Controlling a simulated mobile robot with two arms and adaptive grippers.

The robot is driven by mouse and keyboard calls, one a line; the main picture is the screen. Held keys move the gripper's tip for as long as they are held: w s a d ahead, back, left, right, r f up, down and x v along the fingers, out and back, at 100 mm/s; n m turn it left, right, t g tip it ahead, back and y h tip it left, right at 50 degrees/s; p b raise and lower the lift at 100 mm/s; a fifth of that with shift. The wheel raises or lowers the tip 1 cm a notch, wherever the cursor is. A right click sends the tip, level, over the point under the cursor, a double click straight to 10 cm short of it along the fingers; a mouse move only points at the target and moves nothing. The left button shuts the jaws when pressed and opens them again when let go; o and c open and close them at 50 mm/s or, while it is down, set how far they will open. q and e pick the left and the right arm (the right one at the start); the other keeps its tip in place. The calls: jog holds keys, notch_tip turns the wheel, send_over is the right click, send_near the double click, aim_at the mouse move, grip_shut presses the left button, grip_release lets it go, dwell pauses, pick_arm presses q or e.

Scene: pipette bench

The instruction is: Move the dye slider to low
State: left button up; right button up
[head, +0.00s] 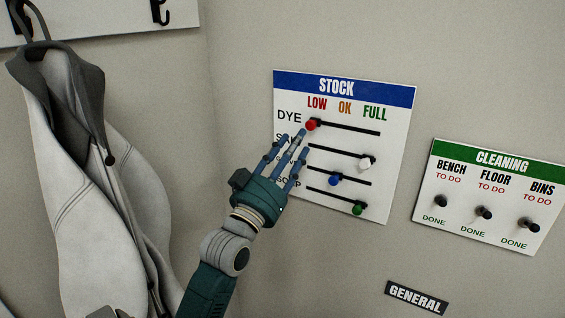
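The STOCK board (393,150) hangs on the wall, tilted in the picture. Its DYE row is the top one, with a dark slot (350,129) and a red knob (311,124) at the slot's left end, under LOW. My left gripper (296,142) is in front of the board's left side, its fingers spread and pointing up at the red knob. The fingertips are just below and left of the knob; I cannot tell whether any touches it. Nothing shows between the fingers. The gripper hides part of the lower row labels. My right gripper is not in view.
Lower rows have white (365,163), blue (334,180) and green (358,208) knobs. A CLEANING board (488,198) with black knobs is at right, a GENERAL sign (416,298) below. A grey-white coat (85,190) hangs at left. The wall between is bare.

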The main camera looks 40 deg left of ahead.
pick_arm(q)
jog(key=v, duration=0.6)
jog(key=shift+s, duration=0.25)
jog(key=shift+w, duration=0.1)
